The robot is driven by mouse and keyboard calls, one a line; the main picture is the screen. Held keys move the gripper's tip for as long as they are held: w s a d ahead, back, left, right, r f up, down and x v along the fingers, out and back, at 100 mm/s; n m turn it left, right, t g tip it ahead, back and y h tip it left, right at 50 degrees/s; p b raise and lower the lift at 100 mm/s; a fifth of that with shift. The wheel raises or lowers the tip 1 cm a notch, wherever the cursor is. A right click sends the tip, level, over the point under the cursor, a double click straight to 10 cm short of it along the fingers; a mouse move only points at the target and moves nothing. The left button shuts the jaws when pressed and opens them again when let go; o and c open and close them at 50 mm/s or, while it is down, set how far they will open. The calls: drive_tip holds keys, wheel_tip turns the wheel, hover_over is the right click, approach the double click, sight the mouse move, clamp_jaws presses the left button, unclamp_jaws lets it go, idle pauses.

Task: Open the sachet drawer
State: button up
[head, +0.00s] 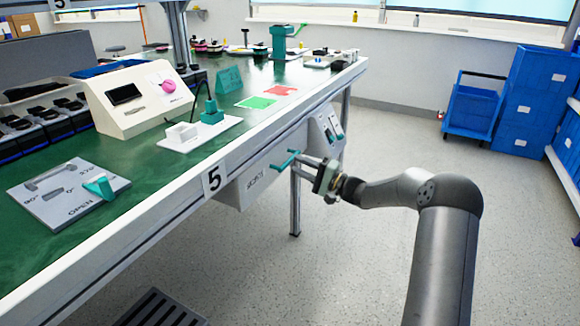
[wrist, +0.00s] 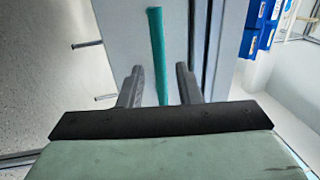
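The sachet drawer (head: 257,178) is a pale grey box front under the edge of the green bench, with small dark lettering. Its teal bar handle (head: 286,160) sticks out from the front; it also shows in the wrist view (wrist: 158,45) as an upright teal bar. My gripper (head: 304,160) is at the handle, on its aisle side. In the wrist view my gripper (wrist: 158,78) is open, with one finger on each side of the bar and gaps on both sides. The drawer front looks flush with its housing.
A panel with switches (head: 327,128) hangs under the bench beyond the drawer. A bench leg (head: 295,205) stands below. On the bench are a plate with a teal lever (head: 68,195) and a beige box (head: 138,100). The floor (head: 350,250) beside the bench is clear.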

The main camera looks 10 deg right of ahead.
sight(291, 159)
drive_tip(key=shift+b+x, duration=0.4)
drive_tip(key=shift+x, duration=1.65)
clamp_jaws()
drive_tip(key=shift+d, duration=0.1)
